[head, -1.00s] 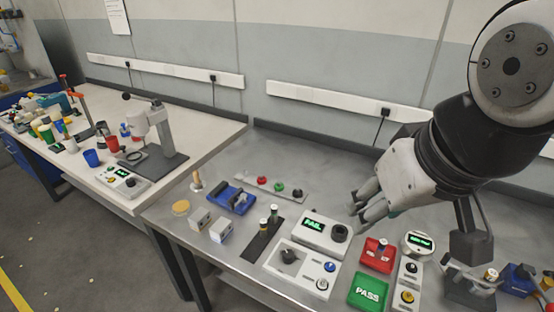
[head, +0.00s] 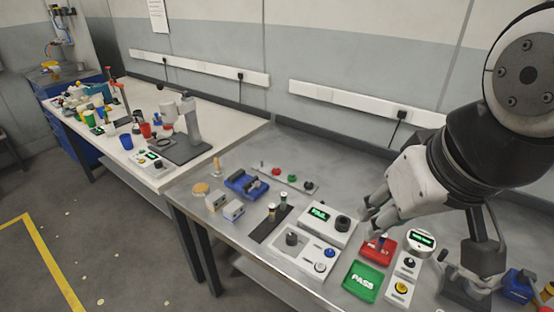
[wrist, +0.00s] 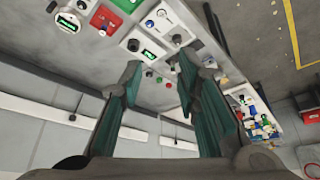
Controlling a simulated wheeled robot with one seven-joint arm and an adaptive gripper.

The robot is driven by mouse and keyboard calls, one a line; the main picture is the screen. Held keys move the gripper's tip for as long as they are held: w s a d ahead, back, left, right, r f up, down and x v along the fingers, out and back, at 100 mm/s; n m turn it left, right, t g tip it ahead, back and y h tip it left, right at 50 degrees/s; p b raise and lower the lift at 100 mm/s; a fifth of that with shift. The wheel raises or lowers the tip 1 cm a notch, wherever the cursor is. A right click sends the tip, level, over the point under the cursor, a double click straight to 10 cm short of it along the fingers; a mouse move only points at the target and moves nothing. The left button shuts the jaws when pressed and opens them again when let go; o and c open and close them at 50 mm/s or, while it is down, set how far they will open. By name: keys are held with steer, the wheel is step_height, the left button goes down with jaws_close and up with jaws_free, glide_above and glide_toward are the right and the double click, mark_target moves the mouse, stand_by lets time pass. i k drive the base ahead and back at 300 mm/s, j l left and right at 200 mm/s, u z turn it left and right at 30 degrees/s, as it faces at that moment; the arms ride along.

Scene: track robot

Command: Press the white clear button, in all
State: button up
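A white panel (head: 296,258) on the near bench carries a dark knob (head: 291,239), a blue button (head: 330,252) and a pale button (head: 320,267) in a dark ring. Labels are too small to read, so I cannot tell which button is the clear one. My gripper (head: 370,213) hangs above the bench, apart from the buttons and right of the FAIL display box (head: 328,222). In the wrist view my gripper (wrist: 158,72) has its fingers apart and nothing between them.
A red tray (head: 379,246), a green PASS tray (head: 362,282) and a round-display device (head: 420,241) crowd the right side. A blue fixture (head: 246,184) and a strip of coloured knobs (head: 290,178) lie further left. A second bench (head: 210,150) with a stand is at left.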

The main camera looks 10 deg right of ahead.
mark_target(320, 265)
steer(key=j+z, duration=0.25)
steer(key=j, duration=0.4)
steer(key=j+z, duration=0.25)
steer(key=j, duration=0.4)
steer(key=j+z, duration=0.2)
steer(key=j, duration=0.45)
steer(key=k+j+z, duration=0.25)
steer(key=j, duration=0.4)
steer(key=i, duration=0.1)
